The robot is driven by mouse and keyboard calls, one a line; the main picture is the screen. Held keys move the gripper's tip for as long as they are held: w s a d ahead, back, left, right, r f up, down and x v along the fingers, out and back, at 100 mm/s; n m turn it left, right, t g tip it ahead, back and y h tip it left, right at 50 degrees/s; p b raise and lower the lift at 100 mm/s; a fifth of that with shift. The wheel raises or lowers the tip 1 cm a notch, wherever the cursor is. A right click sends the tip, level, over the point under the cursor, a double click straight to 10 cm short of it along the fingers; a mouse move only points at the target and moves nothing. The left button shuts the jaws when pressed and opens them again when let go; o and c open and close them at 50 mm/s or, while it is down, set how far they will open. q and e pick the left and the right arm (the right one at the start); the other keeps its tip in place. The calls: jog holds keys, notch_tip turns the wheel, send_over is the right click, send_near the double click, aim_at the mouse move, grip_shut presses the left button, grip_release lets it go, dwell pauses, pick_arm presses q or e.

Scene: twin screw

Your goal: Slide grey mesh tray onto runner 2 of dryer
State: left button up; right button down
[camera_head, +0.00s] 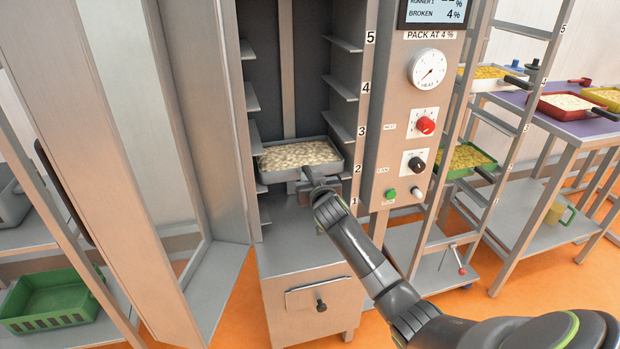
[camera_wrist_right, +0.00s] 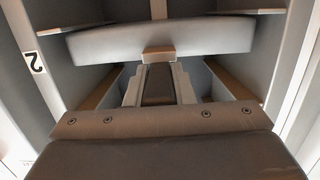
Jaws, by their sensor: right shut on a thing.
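The grey mesh tray (camera_head: 335,166), filled with pale pieces, is inside the open dryer (camera_head: 289,60), close to the level of the label 2 (camera_head: 357,169). It looks about level. My right gripper (camera_head: 312,184) is shut on the tab at the tray's front. In the right wrist view the tray's plain front wall (camera_wrist_right: 160,43) spans between the side walls, with my right gripper (camera_wrist_right: 158,82) at its tab. The label 2 (camera_wrist_right: 34,62) is at the left there. Contact between the tray's edges and the runners is hidden. My left gripper is out of view.
Runner 3 (camera_head: 340,137) juts out just above the tray; more runners are higher. The dryer door (camera_head: 150,150) stands open at left. The control panel (camera_head: 412,130) is close on the right. A rack and a table with several trays stand beyond.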

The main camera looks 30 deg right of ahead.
dwell(0.4)
jog(key=c, duration=1.2)
grip_release()
jog(key=shift+o, duration=0.2)
jog(key=shift+s+f, duration=0.1)
jog(key=shift+f, duration=0.15)
jog(key=shift+r, duration=0.1)
jog(key=p+v, duration=0.1)
jog(key=v, duration=1.6)
jog(key=shift+s+a, duration=0.15)
jog(key=shift+a, duration=0.05)
